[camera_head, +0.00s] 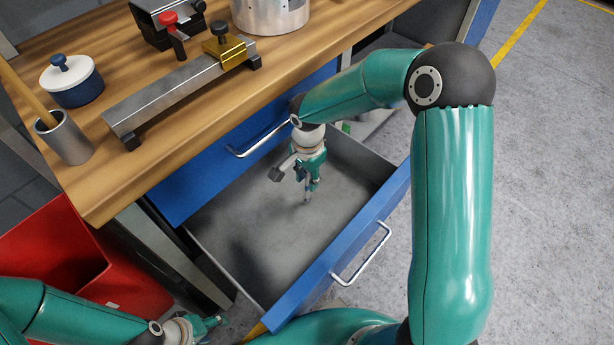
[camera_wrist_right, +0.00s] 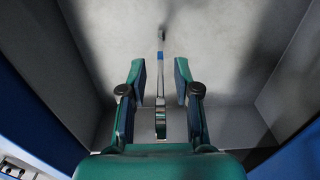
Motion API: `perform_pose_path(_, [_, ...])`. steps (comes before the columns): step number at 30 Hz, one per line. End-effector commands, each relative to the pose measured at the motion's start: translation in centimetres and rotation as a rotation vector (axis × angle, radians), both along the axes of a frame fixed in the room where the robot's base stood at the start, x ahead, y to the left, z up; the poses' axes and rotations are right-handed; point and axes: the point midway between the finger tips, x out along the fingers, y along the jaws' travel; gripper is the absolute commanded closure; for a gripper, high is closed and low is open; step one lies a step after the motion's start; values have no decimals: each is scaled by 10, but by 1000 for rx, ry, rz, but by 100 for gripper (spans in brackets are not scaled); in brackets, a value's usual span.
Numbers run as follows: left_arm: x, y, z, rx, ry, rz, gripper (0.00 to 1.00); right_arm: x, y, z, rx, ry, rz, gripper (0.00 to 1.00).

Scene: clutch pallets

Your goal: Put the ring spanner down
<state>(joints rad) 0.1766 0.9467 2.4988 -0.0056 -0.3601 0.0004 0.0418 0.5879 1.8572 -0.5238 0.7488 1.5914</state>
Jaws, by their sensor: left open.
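The ring spanner (camera_wrist_right: 160,88) shows in the right wrist view as a thin grey bar with a blue band, running away from me between the fingers. A gap shows on each side of it, and its far end is dark in shadow. My right gripper (camera_wrist_right: 160,80) is open around or above it; I cannot tell the exact height. In the head view my right gripper (camera_head: 308,180) points down inside the open drawer (camera_head: 250,235), and the spanner is hard to make out there. My left gripper (camera_head: 212,326) is open and empty at the lower left, outside the drawer.
The wooden bench top (camera_head: 200,130) above carries a metal rail with a brass slider (camera_head: 225,50), a blue-and-white pot (camera_head: 72,82), a metal cup (camera_head: 65,137) and a metal cylinder (camera_head: 270,12). A red bin (camera_head: 75,255) stands at left. The drawer floor is largely bare.

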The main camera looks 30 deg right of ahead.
Motion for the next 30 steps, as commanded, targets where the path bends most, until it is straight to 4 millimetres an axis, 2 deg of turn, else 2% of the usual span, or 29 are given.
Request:
perform_pose_path(8, [0, 0, 4, 0, 0, 0, 43, 1, 0, 7, -1, -1, 0, 69])
perform_pose_path(11, [0, 0, 6, 0, 0, 0, 43, 1, 0, 20, -1, -3, 0, 69])
perform_pose_path(24, [0, 0, 22, 0, 0, 0, 43, 1, 0, 104, 0, -2, 1, 69])
perform_pose_path(30, [0, 0, 24, 0, 0, 0, 43, 0, 1, 121, -1, -1, 2, 69])
